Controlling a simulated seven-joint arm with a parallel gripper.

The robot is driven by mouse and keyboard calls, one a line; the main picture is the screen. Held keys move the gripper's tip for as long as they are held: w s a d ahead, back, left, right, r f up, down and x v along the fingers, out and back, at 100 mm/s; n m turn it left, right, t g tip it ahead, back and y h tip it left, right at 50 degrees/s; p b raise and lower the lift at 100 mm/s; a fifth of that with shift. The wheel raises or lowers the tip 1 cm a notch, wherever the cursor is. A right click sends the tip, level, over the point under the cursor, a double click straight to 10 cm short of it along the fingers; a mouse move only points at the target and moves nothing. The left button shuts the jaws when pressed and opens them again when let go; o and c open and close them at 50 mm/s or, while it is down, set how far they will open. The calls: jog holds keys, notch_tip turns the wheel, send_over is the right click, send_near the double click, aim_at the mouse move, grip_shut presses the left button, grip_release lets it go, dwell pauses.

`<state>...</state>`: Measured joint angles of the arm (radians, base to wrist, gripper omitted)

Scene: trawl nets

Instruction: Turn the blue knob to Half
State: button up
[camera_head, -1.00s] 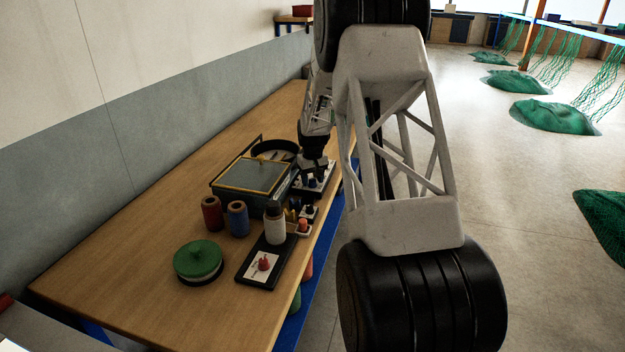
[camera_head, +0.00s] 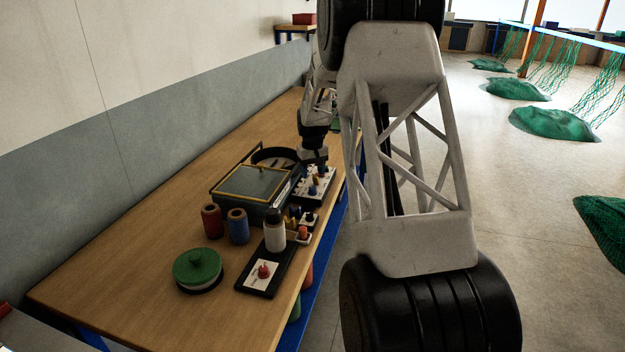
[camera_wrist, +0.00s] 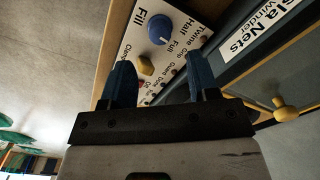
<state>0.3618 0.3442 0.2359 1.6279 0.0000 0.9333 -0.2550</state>
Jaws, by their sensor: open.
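The blue knob (camera_wrist: 160,29) sits on a white panel (camera_wrist: 124,48) marked "Fill", with "Half" and "Full" printed to its right in the wrist view. A pale mark shows low on the knob, seemingly towards "Full"; it is too small to be sure. My gripper (camera_wrist: 160,62) is open, with its two blue fingers apart and nothing between them. The knob lies beyond the fingertips, apart from them. In the head view my gripper (camera_head: 313,160) is over the far end of the knob panel (camera_head: 326,184); its fingertips are hard to make out there.
A yellow knob (camera_wrist: 145,65) sits just below the blue one, close to my left finger. A winder box (camera_head: 252,184) stands beside the panel. A white bottle (camera_head: 275,234), two spools (camera_head: 238,226) and a green-lidded round tin (camera_head: 197,267) stand nearer on the bench.

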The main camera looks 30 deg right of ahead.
aim_at(312, 187)
jog(key=shift+r, duration=0.75)
jog(key=shift+m, duration=0.3)
jog(key=m, duration=1)
jog(key=shift+w+m, duration=0.1)
jog(key=shift+m, duration=1.8)
jog(key=shift+f, duration=0.1)
jog(key=shift+f, duration=3.85)
